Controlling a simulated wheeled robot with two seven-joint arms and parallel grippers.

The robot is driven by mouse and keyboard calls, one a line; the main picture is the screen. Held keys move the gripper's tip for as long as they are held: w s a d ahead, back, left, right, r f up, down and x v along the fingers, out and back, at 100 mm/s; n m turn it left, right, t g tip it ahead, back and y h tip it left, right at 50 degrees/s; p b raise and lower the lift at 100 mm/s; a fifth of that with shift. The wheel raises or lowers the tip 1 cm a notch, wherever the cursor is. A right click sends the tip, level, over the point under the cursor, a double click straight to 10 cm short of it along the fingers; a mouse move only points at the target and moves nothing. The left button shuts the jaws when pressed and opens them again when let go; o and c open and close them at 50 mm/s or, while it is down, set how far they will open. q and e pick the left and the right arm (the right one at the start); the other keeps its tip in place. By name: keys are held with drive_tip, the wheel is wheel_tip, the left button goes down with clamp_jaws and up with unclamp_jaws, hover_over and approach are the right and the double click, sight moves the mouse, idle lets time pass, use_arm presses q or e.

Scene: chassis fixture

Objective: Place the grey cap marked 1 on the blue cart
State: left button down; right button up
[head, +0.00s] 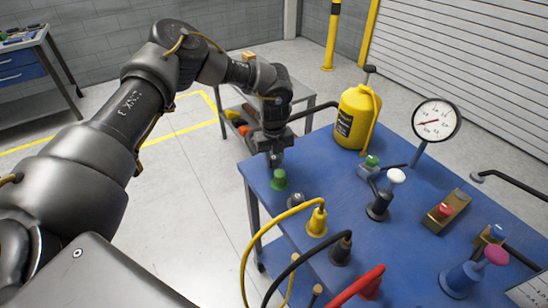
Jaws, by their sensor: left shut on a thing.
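My left gripper (274,158) points down over the far left corner of the blue cart (338,197). It is shut on a small grey piece, which I take as the grey cap; the fingers mostly hide it and no number is readable. A green fitting (278,180) stands on the cart right below the fingertips; I cannot tell if the held piece touches it. A dark grey fitting (296,199) stands just to the right and nearer. My right gripper is out of view.
Yellow (317,222) and black (341,249) hose fittings and a red hose (360,285) are at the front. A yellow bottle (355,117), a gauge (436,121) and a white-topped valve (380,203) stand farther right. Bare blue surface lies between the green fitting and the bottle.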

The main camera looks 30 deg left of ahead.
sight(274, 159)
use_arm(q)
drive_tip(key=c, duration=1.1)
unclamp_jaws()
drive_tip(key=shift+f, duration=0.1)
drive_tip(key=shift+r, duration=0.2)
drive_tip(key=shift+w+r, duration=0.1)
drive_tip(key=shift+r, duration=0.1)
wheel_tip(274, 159, up, 12)
drive_tip(key=b, duration=0.2)
drive_tip(key=shift+f+b, duration=0.2)
drive_tip(key=shift+b, duration=0.2)
drive_tip(key=shift+f, duration=0.1)
